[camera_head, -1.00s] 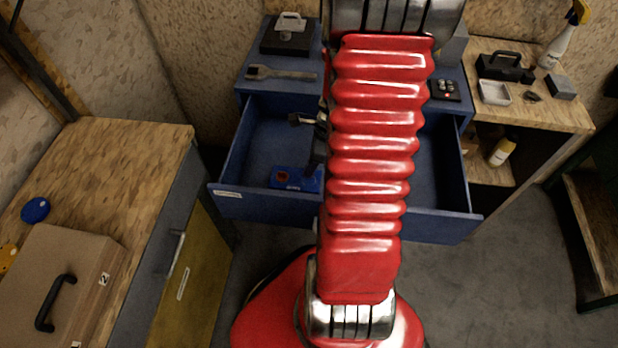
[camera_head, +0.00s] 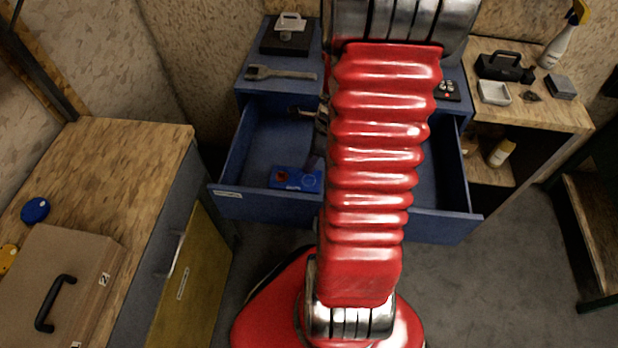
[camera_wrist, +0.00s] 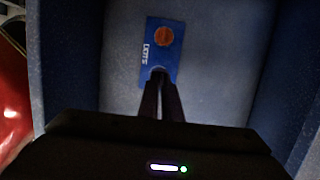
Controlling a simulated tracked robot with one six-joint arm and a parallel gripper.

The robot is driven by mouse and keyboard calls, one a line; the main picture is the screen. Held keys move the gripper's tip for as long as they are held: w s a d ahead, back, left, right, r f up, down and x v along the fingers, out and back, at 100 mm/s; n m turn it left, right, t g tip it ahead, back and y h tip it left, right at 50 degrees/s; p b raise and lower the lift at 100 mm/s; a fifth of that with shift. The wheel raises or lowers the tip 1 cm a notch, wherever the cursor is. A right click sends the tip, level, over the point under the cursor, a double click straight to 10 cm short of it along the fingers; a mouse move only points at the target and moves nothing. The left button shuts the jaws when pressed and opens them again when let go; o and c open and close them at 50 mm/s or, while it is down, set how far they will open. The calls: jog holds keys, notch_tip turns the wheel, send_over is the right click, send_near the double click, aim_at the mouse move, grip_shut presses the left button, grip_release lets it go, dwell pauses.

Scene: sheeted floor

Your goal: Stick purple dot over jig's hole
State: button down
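A blue DOTS packet (camera_head: 284,178) lies on the drawer floor. In the wrist view it (camera_wrist: 173,51) carries one orange-red dot (camera_wrist: 163,36). I see no purple dot. My gripper (camera_wrist: 159,72) points down into the drawer, with both dark fingertips at the packet's near end. The fingers are close together with a thin gap between them; I cannot tell whether they touch or pinch the packet. In the head view my arm hides most of the gripper. I cannot make out a jig's hole; a black block with a pale fitting (camera_head: 290,34) stands on the cabinet top.
The blue drawer (camera_head: 250,206) is pulled out, its walls around my gripper. A flat tool (camera_head: 280,73) and a small black plate with buttons (camera_head: 446,90) are on the cabinet. A wooden bench (camera_head: 130,150) with a brown case (camera_head: 62,285) stands left. A shelf unit (camera_head: 545,115) stands right.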

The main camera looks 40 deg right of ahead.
jog(key=shift+r, duration=1.4)
